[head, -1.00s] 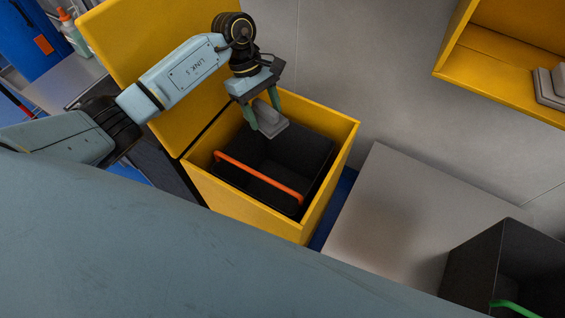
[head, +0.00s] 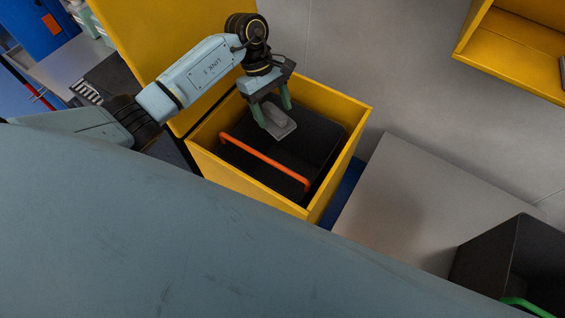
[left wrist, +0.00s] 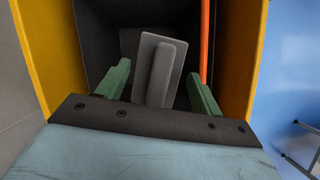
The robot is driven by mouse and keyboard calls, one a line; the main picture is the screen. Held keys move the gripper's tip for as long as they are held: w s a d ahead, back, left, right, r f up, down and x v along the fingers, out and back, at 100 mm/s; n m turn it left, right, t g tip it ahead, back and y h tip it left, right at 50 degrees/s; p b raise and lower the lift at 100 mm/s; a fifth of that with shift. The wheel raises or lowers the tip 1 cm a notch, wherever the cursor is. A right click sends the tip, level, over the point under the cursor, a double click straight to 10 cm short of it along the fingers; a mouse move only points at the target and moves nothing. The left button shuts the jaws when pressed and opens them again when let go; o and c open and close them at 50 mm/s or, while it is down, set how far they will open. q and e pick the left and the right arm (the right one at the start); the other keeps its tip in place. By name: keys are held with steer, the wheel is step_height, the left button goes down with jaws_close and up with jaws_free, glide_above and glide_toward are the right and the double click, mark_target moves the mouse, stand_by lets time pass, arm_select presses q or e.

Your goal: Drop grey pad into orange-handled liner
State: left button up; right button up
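The grey pad (head: 280,124), a flat block with a raised ridge, is over the inside of the orange-handled liner. My left gripper (head: 272,106) is above the liner with its green fingers spread. In the left wrist view the pad (left wrist: 158,72) shows beyond and between the fingertips (left wrist: 157,80), with gaps on both sides, so the gripper looks open. I cannot tell whether the pad touches the liner. The dark liner (head: 318,150) sits in a yellow bin, its orange handle (head: 262,162) along the near side. My right gripper is not in view.
The yellow bin (head: 345,165) has walls around the liner and a raised yellow lid (head: 165,45) behind my left arm. A grey surface (head: 410,195) lies to the right. A dark tub (head: 490,255) with a green handle (head: 525,306) is at lower right. A yellow shelf (head: 515,50) is at upper right.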

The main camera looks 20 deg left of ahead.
arm_select(q)
steer(key=o, duration=0.3)
steer(key=shift+r, duration=0.1)
steer(key=v, duration=0.7)
steer(key=shift+a+r, duration=0.1)
steer(key=shift+r, duration=0.05)
